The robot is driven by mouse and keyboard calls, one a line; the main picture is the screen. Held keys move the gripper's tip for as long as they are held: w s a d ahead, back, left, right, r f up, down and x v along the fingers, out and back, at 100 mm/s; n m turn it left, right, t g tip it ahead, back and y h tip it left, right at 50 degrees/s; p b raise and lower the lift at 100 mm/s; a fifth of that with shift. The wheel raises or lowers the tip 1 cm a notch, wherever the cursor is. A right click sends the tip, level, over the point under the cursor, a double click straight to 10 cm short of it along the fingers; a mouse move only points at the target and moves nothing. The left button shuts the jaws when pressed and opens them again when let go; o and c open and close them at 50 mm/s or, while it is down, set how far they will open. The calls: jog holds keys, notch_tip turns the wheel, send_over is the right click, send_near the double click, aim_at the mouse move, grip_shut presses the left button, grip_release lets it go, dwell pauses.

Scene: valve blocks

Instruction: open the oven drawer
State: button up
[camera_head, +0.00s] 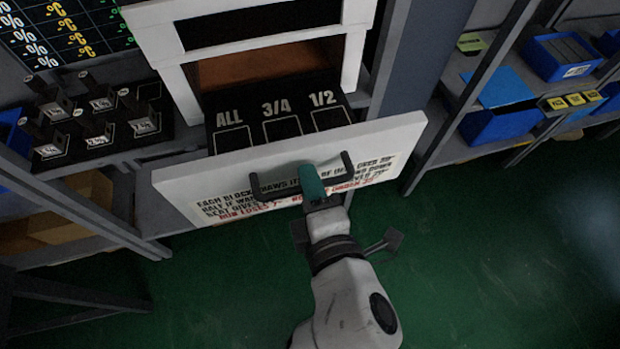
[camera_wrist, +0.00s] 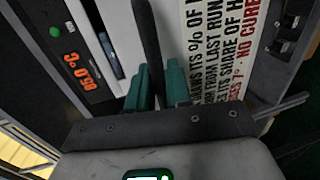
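The oven drawer (camera_head: 170,186) has a white front panel with printed text and a black bar handle (camera_head: 262,206). It stands pulled out from the white oven (camera_head: 174,76), showing a black tray top (camera_head: 254,118) marked ALL, 3/4 and 1/2, with no blocks in the outlined squares. My gripper (camera_head: 312,182) is at the middle of the handle. In the wrist view, the teal fingers (camera_wrist: 158,88) lie on either side of the black handle bar (camera_wrist: 148,40), close against it. Part of the front's text is hidden behind my gripper.
A rack of small metal blocks (camera_head: 96,120) stands on the bench to the left. Shelves with blue bins (camera_head: 497,124) are at the right. A red readout (camera_wrist: 78,70) shows in the wrist view. The green floor (camera_head: 500,240) is clear at lower right.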

jog(key=shift+o, duration=1.4)
jog(key=b+v, duration=0.1)
jog(key=v, duration=0.9)
jog(key=shift+s+b, duration=0.35)
jog(key=shift+b, duration=0.05)
jog(key=shift+d, duration=0.2)
jog(key=w+d+f+m+g+h, duration=0.3)
jog(key=d+f+m+g+h, duration=0.3)
jog(key=d+f+m, duration=0.65)
jog(key=s+d+f+m+g+y, duration=0.1)
jog(key=s+d+f+m+g, duration=0.7)
jog(key=s+d+f+m, duration=0.1)
notch_tip(320, 180, down, 3)
jog(key=s+d, duration=0.1)
jog(key=d, duration=0.2)
jog(key=shift+r+y, duration=0.15)
jog(key=shift+y, duration=0.15)
